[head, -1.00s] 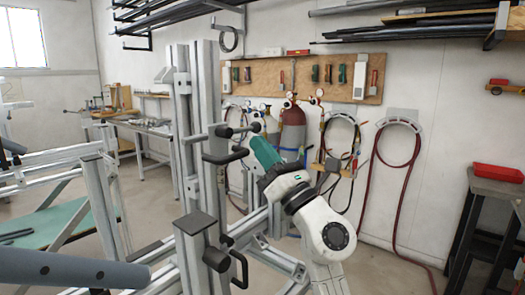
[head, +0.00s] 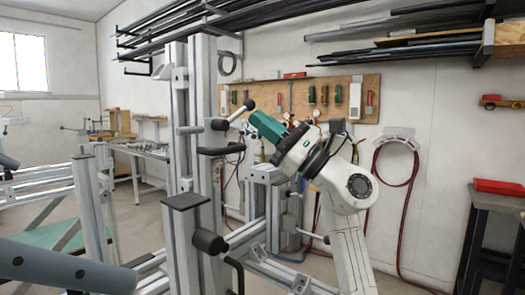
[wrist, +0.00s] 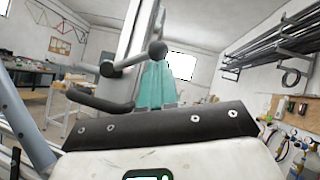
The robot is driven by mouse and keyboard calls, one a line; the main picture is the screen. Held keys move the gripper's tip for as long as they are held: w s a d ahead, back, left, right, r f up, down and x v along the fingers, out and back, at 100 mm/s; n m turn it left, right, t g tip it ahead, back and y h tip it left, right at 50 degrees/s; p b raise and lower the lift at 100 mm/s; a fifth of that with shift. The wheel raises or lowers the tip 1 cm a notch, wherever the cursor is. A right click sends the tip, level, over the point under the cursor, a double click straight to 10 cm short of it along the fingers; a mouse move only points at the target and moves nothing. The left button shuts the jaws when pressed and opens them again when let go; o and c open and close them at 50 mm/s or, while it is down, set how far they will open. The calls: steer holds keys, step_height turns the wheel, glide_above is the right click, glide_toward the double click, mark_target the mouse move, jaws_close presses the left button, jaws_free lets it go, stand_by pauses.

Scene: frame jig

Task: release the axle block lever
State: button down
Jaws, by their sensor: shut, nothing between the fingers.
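A lever with a grey rod and black ball knob (head: 250,104) sticks out from the tall aluminium post, sloping up to the right. It also shows in the wrist view (wrist: 157,48). I cannot tell from any label whether it is the axle block lever. A black bent handle (head: 220,150) sits just below it, also in the wrist view (wrist: 100,103). My gripper (head: 256,118), with teal fingers, is shut and empty, its tip close to the knob's lower right. In the wrist view my fingers (wrist: 155,85) point at the knob; whether they touch it is unclear.
A shorter capped post (head: 186,202) with a black knob (head: 208,241) and another bent handle stands in front. A grey tube (head: 65,268) crosses the lower left. Aluminium rails run below my arm. A tool board (head: 385,82) hangs on the wall behind.

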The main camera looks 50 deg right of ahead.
steer(key=a+r+n+g+y+b, duration=0.2)
steer(key=r+n+g, duration=0.4)
steer(key=n, duration=0.9)
steer(key=shift+a+g+y, duration=0.8)
steer(key=shift+a+g, duration=0.05)
steer(key=shift+g, duration=0.55)
steer(key=shift+r, duration=0.1)
steer(key=shift+b, duration=0.3)
